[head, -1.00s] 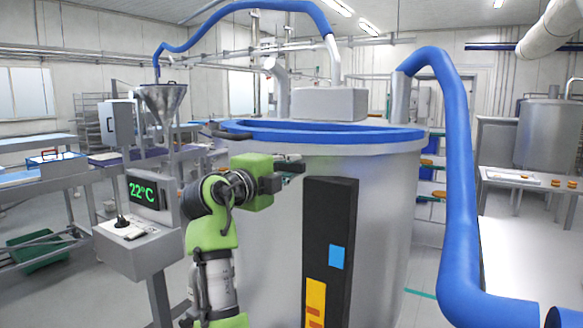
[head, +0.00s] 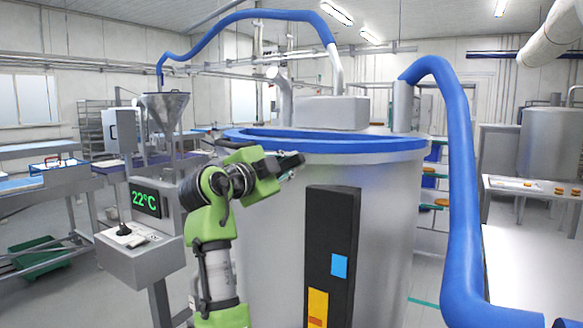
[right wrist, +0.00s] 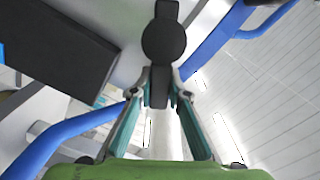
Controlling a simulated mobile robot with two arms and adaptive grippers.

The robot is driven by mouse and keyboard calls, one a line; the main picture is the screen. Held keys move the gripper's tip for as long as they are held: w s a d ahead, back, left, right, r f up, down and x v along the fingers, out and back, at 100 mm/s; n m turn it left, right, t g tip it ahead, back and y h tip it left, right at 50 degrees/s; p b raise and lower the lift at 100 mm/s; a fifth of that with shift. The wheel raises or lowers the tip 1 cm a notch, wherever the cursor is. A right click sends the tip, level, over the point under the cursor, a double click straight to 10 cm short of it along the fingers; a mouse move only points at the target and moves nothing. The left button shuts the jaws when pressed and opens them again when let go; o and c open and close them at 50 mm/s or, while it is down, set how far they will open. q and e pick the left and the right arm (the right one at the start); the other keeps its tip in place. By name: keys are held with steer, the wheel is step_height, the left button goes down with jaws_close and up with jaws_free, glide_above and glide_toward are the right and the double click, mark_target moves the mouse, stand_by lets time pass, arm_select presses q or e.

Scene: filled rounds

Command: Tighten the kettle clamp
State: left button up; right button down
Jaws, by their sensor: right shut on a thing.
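The kettle (head: 275,220) is a large grey steel vessel with a blue rim (head: 385,150). My right gripper (head: 290,165), on a green arm, is in front of the kettle just below this rim. In the right wrist view the kettle clamp (right wrist: 163,40) is a dark bar with a round disc. The fingers of my right gripper (right wrist: 161,80) are shut on the clamp's near end. In the head view the clamp is hard to tell from the dark fingers. My left gripper is not in view.
A black panel (head: 332,225) with blue and yellow patches is on the kettle's front. A thick blue pipe (head: 459,190) passes to the right. A control box (head: 145,198) reading 22°C and a steel funnel (head: 164,105) stand at the left.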

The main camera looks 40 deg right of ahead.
steer(key=shift+r+n, duration=0.3)
steer(key=shift+n, duration=0.1)
steer(key=shift+w, duration=0.1)
steer(key=c, duration=2.1)
jaws_free()
steer(key=shift+r, duration=0.1)
steer(key=shift+c, duration=0.2)
steer(key=shift+o, duration=1.1)
steer(key=shift+d, duration=0.15)
steer(key=v, duration=0.7)
steer(key=shift+a, duration=0.25)
